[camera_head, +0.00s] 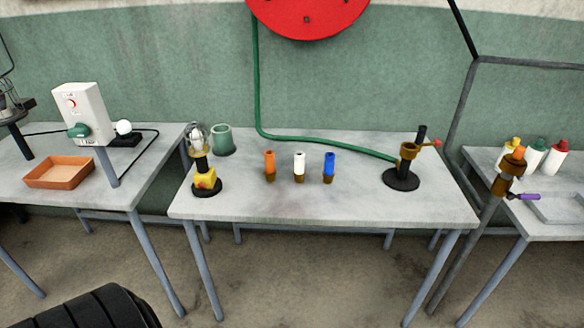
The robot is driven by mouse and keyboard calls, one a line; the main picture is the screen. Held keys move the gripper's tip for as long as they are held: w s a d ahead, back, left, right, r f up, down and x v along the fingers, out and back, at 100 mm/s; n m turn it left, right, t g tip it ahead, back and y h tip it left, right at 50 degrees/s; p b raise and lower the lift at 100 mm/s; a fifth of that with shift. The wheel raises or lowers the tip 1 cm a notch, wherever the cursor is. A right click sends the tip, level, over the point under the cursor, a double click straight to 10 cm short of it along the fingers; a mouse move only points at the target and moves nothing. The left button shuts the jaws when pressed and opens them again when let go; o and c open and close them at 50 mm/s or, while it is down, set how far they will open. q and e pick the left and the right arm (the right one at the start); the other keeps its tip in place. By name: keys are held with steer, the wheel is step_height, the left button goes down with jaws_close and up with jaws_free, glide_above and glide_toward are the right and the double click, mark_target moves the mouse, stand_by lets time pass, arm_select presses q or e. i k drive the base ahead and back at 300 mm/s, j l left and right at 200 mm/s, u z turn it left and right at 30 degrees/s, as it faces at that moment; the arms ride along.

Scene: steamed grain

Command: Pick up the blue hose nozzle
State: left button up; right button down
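The blue hose nozzle (329,164) stands upright on the middle grey table (290,208), with a brown lower end. It is the rightmost of three similar nozzles in a row. The white nozzle (299,163) stands to its left, and the orange nozzle (270,164) is farther left. The three stand apart from one another. Neither of my grippers shows in this view, and nothing is touching the blue nozzle.
A black stand (402,179) with a brass fitting, joined to a green hose (257,90), is right of the nozzles. A yellow device (206,180) and green cup (222,140) stand left. The table's front is clear.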

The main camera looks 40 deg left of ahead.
mark_target(327, 173)
steer(key=i+j+u, duration=0.1)
steer(key=i+u, duration=0.15)
steer(key=u, duration=0.15)
steer(key=i+u, duration=0.3)
steer(key=u, duration=0.15)
steer(key=i+l+u, duration=0.15)
steer(key=u, duration=0.25)
steer(key=i+l+u, duration=0.2)
steer(key=i+u, duration=0.2)
steer(key=i+l, duration=0.5)
steer(key=l, duration=0.2)
steer(key=k+l+z, duration=0.2)
steer(key=k+z, duration=0.25)
steer(key=k+l+z, duration=0.4)
steer(key=k, duration=0.1)
